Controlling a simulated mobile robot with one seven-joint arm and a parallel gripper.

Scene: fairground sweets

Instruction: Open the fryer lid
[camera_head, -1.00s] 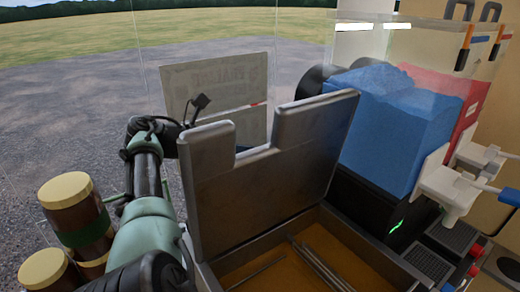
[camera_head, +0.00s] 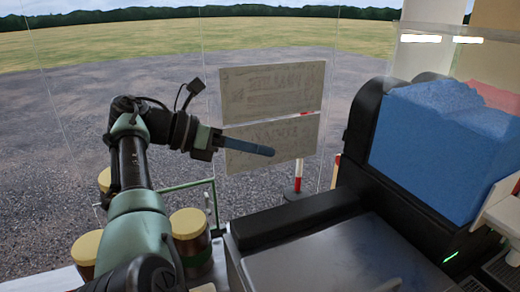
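The fryer lid (camera_head: 335,262) is a dark grey metal plate at the bottom of the view. It lies flat over the fryer and looks shut; its front part is cut off by the frame. A grey bar-like piece (camera_head: 388,285) shows at the bottom edge. My gripper (camera_head: 262,150) is in the air behind and to the left of the lid, apart from it, pointing right. Its blue-grey fingers are seen side-on as one piece, so I cannot tell whether they are open. Nothing held is visible.
A black housing (camera_head: 295,217) runs along the lid's back edge. Jars with yellow lids (camera_head: 188,224) stand at the left by my arm. Signboards (camera_head: 272,95) stand behind a clear pane.

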